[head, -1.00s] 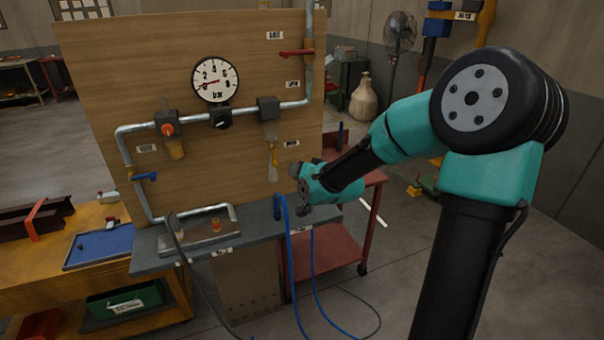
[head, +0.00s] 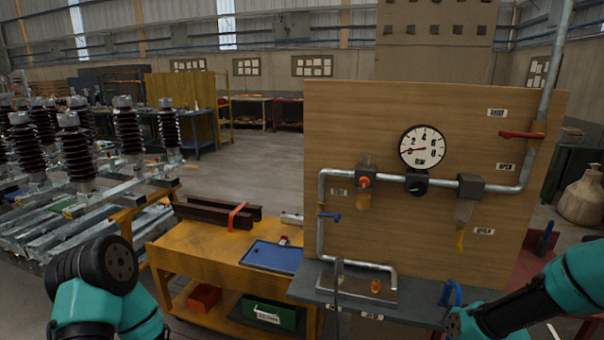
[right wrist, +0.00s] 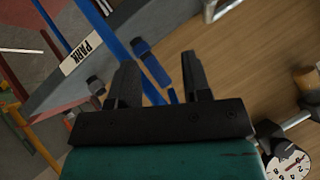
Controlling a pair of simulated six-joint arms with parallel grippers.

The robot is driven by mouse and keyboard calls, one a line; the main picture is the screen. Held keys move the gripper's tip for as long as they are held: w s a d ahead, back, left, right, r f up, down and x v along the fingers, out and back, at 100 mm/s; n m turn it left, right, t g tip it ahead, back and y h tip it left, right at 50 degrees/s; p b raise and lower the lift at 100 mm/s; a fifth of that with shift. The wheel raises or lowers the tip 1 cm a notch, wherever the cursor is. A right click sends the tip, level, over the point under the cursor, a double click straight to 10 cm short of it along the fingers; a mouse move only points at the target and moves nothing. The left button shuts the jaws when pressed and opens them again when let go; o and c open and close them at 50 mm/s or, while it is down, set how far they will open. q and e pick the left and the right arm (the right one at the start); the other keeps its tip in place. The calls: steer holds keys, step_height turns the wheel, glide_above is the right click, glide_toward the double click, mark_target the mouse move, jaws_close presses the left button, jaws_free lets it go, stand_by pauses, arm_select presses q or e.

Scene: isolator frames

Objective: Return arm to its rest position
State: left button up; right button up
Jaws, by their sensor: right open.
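My right arm (head: 535,305) enters the head view from the lower right, in front of the bench's right end. Its gripper is at the bottom edge there, small and partly cut off. In the right wrist view my right gripper (right wrist: 160,78) has its two black fingers apart, with nothing held between them. A shelf edge labelled PARK (right wrist: 82,56) lies left of the fingers. My left arm (head: 95,285) shows at the lower left; its gripper is out of view.
The upright board (head: 400,240) carries pipes, a pressure gauge (head: 422,147), a red lever (head: 520,135) and a blue lever (head: 330,216). A yellow table (head: 200,245) and insulator rows (head: 75,150) stand left.

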steer(key=s+a+f+n+g+y, duration=0.1)
steer(key=s+a+f+g, duration=0.2)
steer(key=s+a+f, duration=0.2)
steer(key=s+a+f+n+g+y, duration=0.1)
steer(key=s+a+f, duration=0.5)
steer(key=f, duration=0.6)
steer(key=s+a+f+n+g, duration=0.2)
steer(key=s+a+f+g, duration=0.3)
steer(key=s+a+f, duration=0.1)
step_height(320, 180, down, 2)
steer(key=shift+s+f+g+y, duration=0.2)
steer(key=shift+s+g+y, duration=0.15)
steer(key=shift+s, duration=0.2)
steer(key=shift+d, duration=0.1)
steer(key=w+d+r+m+t+h, duration=0.1)
steer(key=w+d+r+t, duration=0.35)
steer(key=w+r, duration=0.25)
steer(key=w+d+r+t+h, duration=0.2)
steer(key=w+d+r+t, duration=0.25)
steer(key=w+r, duration=0.25)
steer(key=w+d+r+m+t+h, duration=0.1)
steer(key=d+r+t+h, duration=0.2)
steer(key=r, duration=0.8)
steer(key=w+d+r+m+t+h, duration=0.1)
steer(key=d+r+t+h, duration=0.2)
steer(key=d+r, duration=0.5)
step_height(320, 180, up, 3)
steer(key=shift+r+m+t, duration=0.1)
steer(key=shift+m+t, duration=0.2)
steer(key=shift+t, duration=0.45)
